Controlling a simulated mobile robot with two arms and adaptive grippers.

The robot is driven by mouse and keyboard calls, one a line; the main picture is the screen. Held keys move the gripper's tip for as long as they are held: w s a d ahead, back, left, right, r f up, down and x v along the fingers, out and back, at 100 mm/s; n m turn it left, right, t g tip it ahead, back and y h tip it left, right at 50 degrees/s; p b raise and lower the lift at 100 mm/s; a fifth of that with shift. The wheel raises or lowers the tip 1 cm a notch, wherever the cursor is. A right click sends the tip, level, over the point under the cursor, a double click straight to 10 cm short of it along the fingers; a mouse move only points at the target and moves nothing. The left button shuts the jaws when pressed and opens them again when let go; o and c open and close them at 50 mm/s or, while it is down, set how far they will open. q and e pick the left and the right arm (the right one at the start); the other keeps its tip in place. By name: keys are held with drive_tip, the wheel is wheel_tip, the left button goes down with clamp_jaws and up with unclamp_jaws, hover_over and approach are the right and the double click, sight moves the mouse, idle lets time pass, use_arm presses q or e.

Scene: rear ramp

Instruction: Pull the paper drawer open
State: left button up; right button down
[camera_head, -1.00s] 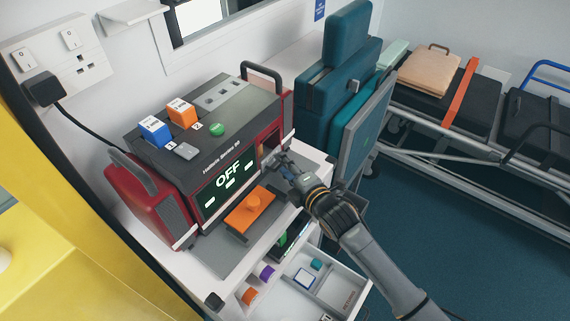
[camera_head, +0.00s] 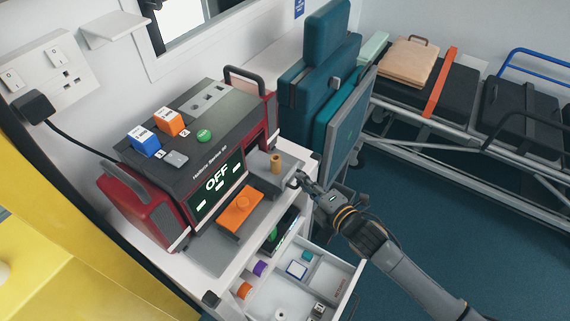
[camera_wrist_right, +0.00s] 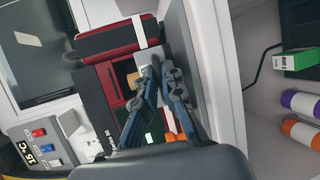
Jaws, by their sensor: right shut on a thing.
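The grey paper drawer (camera_head: 258,162) sticks out of the right part of the front of a red and grey machine (camera_head: 190,150) whose screen reads OFF. A tan paper roll (camera_head: 277,163) stands upright in the drawer. My right gripper (camera_head: 297,180) is at the drawer's front and shut on it. In the right wrist view, my right gripper's blue-grey fingers (camera_wrist_right: 160,78) close at the drawer front and partly hide it. The tan roll (camera_wrist_right: 131,80) shows beside them. My left gripper is not in view.
Below is an open white drawer (camera_head: 335,285) with small items. A teal seat (camera_head: 318,95) and its grey side panel (camera_head: 347,130) stand close behind my right gripper. A stretcher (camera_head: 440,125) is at right.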

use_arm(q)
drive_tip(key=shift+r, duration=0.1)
use_arm(e)
drive_tip(key=shift+s+d+r, duration=0.1)
drive_tip(key=shift+s+d, duration=0.15)
drive_tip(key=shift+d, duration=0.15)
drive_tip(key=c, duration=1.4)
unclamp_jaws()
drive_tip(key=shift+c, duration=0.2)
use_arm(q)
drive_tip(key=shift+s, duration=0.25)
use_arm(e)
drive_tip(key=v, duration=1.2)
drive_tip(key=shift+w, duration=0.1)
